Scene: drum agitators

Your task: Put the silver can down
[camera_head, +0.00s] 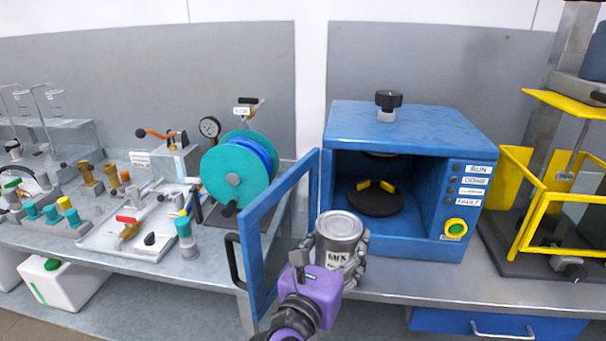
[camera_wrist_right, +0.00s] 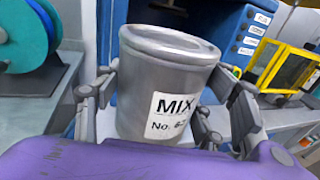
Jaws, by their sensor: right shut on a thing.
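The silver can (camera_head: 340,229) is upright in front of the open blue machine (camera_head: 412,115). It has a white label reading "MIX" in the right wrist view (camera_wrist_right: 165,75). My right gripper (camera_head: 338,255) is shut on the can, with its fingers on both sides of it; they also show in the right wrist view (camera_wrist_right: 160,110). Inside the machine is a dark round plate (camera_head: 375,203) with yellow pieces on it, and no can stands there. The can's underside is hidden by my gripper. My left gripper is not in view.
The machine's blue door (camera_head: 285,225) stands open just left of the can. A teal hose reel (camera_head: 222,172) and valve fittings stand on the left bench. A yellow cage (camera_head: 560,215) stands at the right. Some bench (camera_head: 440,283) in front of the machine is clear.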

